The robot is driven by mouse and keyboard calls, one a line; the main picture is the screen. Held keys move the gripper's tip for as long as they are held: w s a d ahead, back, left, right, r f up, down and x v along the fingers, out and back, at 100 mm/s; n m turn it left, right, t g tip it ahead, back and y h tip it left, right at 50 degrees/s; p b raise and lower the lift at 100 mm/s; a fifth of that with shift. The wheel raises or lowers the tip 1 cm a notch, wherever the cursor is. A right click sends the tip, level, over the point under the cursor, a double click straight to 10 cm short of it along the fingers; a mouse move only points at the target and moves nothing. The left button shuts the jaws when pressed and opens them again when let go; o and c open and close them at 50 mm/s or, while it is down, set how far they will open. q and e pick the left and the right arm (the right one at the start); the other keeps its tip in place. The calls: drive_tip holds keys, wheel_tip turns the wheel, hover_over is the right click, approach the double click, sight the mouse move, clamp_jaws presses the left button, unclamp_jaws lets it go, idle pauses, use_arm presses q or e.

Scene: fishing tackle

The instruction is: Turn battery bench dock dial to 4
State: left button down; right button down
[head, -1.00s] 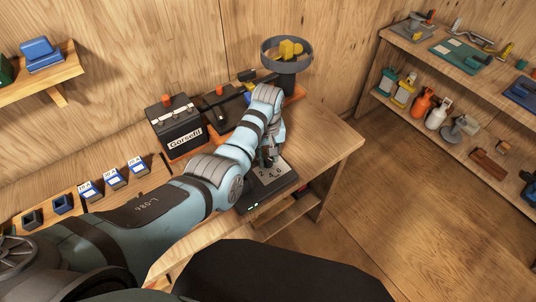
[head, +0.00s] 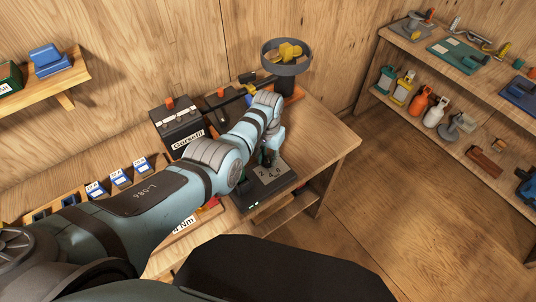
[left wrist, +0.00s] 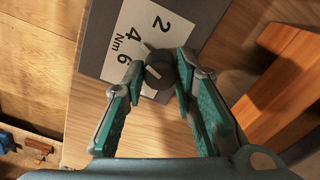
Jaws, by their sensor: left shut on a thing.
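The dock (head: 282,188) is a dark flat box on the bench with a pale plate (head: 278,169) printed 2, 4, 6. In the left wrist view the plate (left wrist: 118,68) also reads Nm. The dial (left wrist: 158,76) is a small dark round knob with a light line pointing up and left, toward the 4 and 6 side; I cannot tell the exact number. My left gripper (left wrist: 160,66) has its teal fingers shut around the dial, one on each side. In the head view the left gripper (head: 267,157) is over the dock and mostly hides the dial. My right gripper is out of view.
A black battery (head: 181,126) and a round grey holder with yellow pieces (head: 287,68) stand at the back of the bench. An orange-brown block (left wrist: 285,85) lies beside the left gripper. The bench's right end (head: 325,145) is clear. Shelves (head: 440,105) stand at right.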

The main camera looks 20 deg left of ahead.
sight(268, 158)
use_arm(q)
drive_tip(key=shift+w+m, duration=0.1)
drive_tip(key=shift+m, duration=0.2)
drive_tip(key=c, duration=1.3)
unclamp_jaws()
wheel_tip(268, 158, up, 12)
